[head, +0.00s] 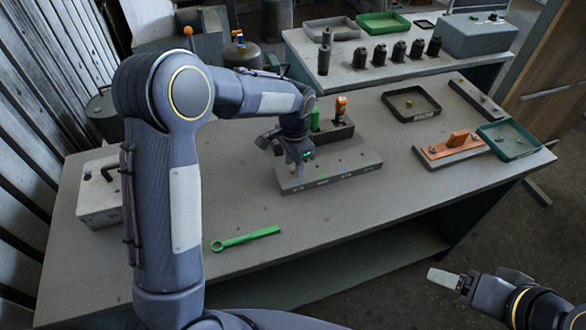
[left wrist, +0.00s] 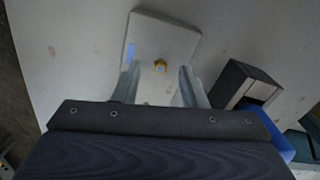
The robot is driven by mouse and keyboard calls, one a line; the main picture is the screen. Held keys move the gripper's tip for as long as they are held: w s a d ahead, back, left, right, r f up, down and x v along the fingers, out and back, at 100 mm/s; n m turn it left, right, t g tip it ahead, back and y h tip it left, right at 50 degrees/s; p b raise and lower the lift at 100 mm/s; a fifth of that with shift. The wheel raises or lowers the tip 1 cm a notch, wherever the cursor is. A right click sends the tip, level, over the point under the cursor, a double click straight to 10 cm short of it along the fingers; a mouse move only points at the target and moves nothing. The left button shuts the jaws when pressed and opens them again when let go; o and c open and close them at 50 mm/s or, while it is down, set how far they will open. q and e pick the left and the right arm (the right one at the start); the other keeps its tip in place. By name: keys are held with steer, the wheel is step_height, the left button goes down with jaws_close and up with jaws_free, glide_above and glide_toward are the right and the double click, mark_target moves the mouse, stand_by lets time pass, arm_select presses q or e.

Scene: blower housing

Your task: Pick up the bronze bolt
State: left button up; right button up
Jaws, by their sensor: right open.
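In the left wrist view a small bronze bolt (left wrist: 160,67) sits on a pale plate (left wrist: 172,35) with a blue mark. My left gripper (left wrist: 159,70) is open, its two fingers on either side of the bolt in that picture; I cannot tell how far above it they are. My right gripper (head: 450,279) is open and empty, low at the right, off the table.
Behind the bar stands a dark holder (head: 334,133) with green and orange handles. A green wrench (head: 245,239) lies in front. A black tray (head: 397,115) with a small bronze-coloured piece, an orange part (head: 455,147) and a teal tray (head: 519,153) are at the right.

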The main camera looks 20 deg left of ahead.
arm_select(q)
steer(key=shift+f, duration=0.25)
stand_by(0.5)
steer(key=c, duration=0.8)
